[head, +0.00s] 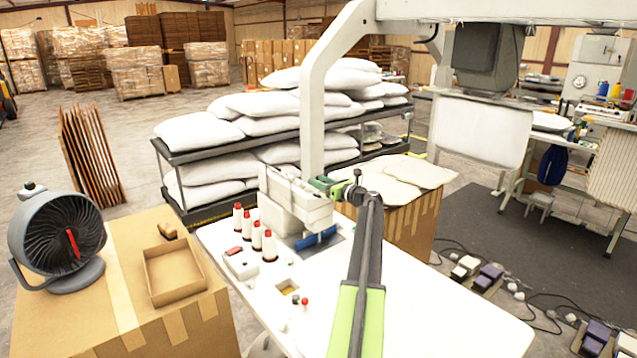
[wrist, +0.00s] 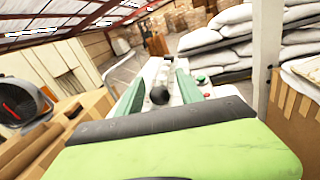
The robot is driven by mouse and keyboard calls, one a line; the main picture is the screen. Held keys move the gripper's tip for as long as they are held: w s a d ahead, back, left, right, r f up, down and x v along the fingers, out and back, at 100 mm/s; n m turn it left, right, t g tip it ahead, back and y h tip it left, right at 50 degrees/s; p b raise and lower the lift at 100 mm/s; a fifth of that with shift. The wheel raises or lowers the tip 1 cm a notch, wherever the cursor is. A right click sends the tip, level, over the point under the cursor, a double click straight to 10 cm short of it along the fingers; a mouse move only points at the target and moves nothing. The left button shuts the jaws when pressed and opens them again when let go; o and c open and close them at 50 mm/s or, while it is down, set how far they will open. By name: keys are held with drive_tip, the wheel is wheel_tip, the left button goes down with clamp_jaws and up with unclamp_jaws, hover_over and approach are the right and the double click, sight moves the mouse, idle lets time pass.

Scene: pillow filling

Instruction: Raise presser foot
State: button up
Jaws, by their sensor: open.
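The white sewing machine head (head: 297,203) stands on a white table, with a blue piece (head: 318,238) under its right end. My gripper (head: 326,185) is close to the upper right side of the machine head. In the wrist view, my gripper (wrist: 160,78) has its two green fingers spread apart. A black ball-shaped knob (wrist: 159,96) shows between them, and the white machine body (wrist: 155,70) lies beyond. I cannot tell whether the fingers touch the knob. The presser foot cannot be made out clearly in either view.
Red-and-white thread cones (head: 256,237) stand on the white table (head: 430,310), left of the machine. A fan (head: 62,235) and an open cardboard tray (head: 172,272) sit on a box at left. A pale post (head: 312,120) rises behind the machine. The table's right part is clear.

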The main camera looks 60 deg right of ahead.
drive_tip(key=shift+w, duration=0.45)
clamp_jaws()
